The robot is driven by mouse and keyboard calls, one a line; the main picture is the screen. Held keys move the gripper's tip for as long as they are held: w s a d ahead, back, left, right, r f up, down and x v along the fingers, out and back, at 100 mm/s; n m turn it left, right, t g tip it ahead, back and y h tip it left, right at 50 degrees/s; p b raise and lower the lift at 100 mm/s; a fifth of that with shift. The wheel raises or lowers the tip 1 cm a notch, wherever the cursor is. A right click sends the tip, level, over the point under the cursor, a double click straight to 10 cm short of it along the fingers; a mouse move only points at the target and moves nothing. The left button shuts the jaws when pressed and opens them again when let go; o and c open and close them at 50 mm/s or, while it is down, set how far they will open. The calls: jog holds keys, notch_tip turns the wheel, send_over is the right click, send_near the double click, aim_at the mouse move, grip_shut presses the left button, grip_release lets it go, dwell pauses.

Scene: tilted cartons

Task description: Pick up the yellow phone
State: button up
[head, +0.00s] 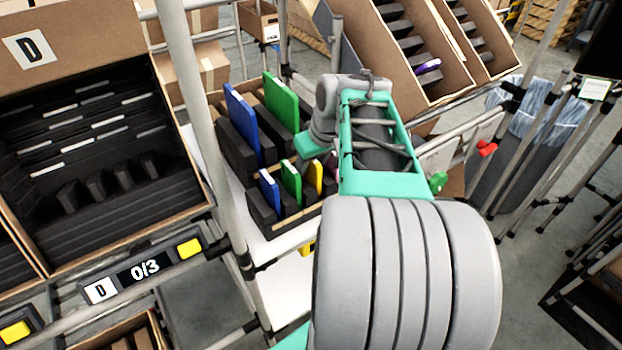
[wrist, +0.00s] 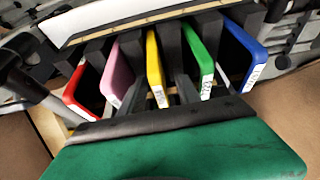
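The yellow phone (head: 313,177) stands upright in a slotted black foam holder, right of the small green phone (head: 291,182) and blue phone (head: 269,192). In the wrist view the yellow phone (wrist: 156,68) is mid-row, between a pink phone (wrist: 117,71) and the green phone (wrist: 201,62). A red phone (wrist: 84,92) and the blue phone (wrist: 243,58) are at the ends. My arm's wrist end is above the holder in the head view. No phone is visibly held.
A large green tablet (head: 280,105) and a blue tablet (head: 243,120) stand in the row behind the phones. A carton (head: 105,130) with black foam is at left; a metal post (head: 190,90) stands between.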

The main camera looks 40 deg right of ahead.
grip_shut()
jog(key=shift+r, duration=0.1)
dwell(0.6)
